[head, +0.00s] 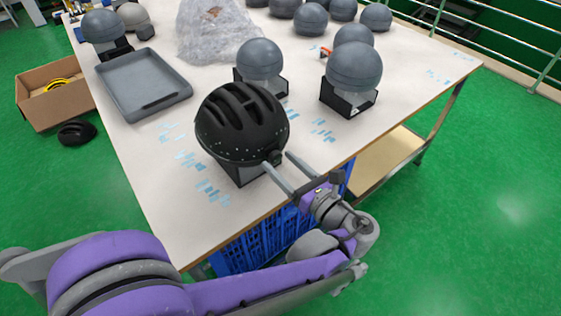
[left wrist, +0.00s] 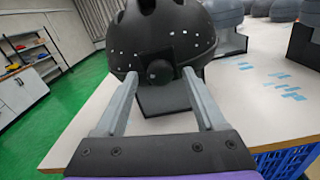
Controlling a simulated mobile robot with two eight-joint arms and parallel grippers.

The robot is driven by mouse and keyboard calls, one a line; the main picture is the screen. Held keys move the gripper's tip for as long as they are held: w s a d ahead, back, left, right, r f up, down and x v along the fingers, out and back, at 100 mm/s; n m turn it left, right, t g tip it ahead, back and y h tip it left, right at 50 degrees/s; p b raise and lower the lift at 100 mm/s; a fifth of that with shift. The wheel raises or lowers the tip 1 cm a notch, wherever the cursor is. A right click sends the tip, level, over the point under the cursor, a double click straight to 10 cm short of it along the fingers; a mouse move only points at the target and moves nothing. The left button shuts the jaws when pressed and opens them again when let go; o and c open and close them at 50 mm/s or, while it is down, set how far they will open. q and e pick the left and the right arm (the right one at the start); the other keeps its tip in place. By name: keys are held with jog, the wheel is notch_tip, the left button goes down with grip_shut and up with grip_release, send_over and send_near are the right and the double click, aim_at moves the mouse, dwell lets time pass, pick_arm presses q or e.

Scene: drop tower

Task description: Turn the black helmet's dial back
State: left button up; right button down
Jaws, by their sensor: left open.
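The black helmet (head: 240,120) sits on a black stand (head: 243,172) near the front edge of the white table; it also fills the top of the left wrist view (left wrist: 160,35). Its dial (left wrist: 159,70) is a small dark round knob at the helmet's lower rim, facing my gripper. My left gripper (head: 277,159) is open, its two grey fingers pointing at the dial. In the left wrist view the fingertips (left wrist: 160,78) stand on either side of the dial, with a gap on each side. My right gripper is not in view.
Grey head forms (head: 260,62) on black stands are behind and right of the helmet. A grey tray (head: 145,82) lies to the left, and a plastic-wrapped pile (head: 215,32) is at the back. A blue crate (head: 250,246) is under the table's front edge.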

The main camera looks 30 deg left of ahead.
pick_arm(q)
jog(key=shift+w+a, duration=0.2)
jog(key=shift+a, duration=0.3)
jog(key=shift+c, duration=0.2)
grip_shut()
